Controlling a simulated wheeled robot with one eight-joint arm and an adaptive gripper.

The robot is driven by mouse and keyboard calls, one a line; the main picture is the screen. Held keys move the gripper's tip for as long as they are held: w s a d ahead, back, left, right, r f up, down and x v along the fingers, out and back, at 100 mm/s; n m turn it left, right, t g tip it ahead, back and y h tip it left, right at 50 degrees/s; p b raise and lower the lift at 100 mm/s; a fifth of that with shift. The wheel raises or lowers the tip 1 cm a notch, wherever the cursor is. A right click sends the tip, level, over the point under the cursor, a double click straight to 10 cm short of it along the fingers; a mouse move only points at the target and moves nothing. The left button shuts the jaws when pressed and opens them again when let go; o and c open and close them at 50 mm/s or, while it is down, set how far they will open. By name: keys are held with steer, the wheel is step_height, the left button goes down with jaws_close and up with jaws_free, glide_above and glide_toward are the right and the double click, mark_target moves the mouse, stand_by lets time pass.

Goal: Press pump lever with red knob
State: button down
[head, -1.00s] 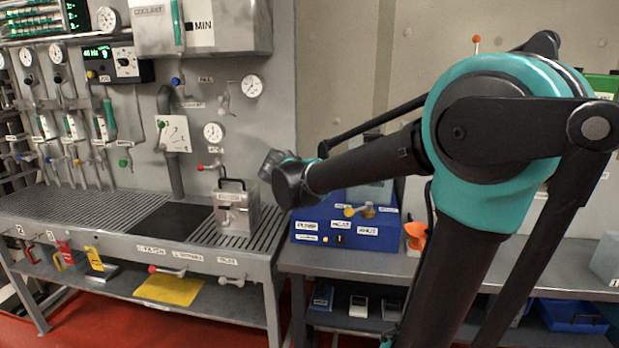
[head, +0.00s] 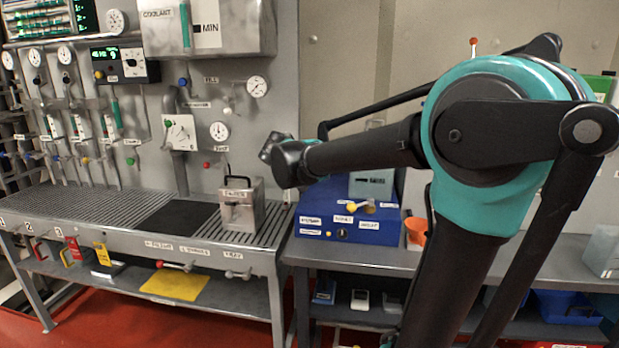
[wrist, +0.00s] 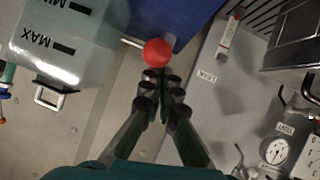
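In the wrist view a round red knob (wrist: 157,52) sits just beyond my gripper (wrist: 161,78), with a thin pale rod (wrist: 131,43) running from it to the upper left. The fingers come together at their tips, with nothing visible between them. Whether the tips touch the knob I cannot tell. In the head view the end of my arm, with my gripper (head: 277,148), hangs in front of the wall, above and left of a blue box. Another red knob (head: 207,164) shows on the grey panel to its left.
A translucent tank (wrist: 68,40) marked MIN and MAX is close left of my gripper in the wrist view. The blue box (head: 320,232) stands on the right bench. A grey metal box with a handle (head: 242,207) stands on the slatted bench. Gauges (head: 257,87) line the panel.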

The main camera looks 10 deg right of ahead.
steer(key=v, duration=0.9)
steer(key=shift+s+a, duration=0.15)
steer(key=shift+s, duration=0.2)
steer(key=shift+f, duration=0.15)
stand_by(1.0)
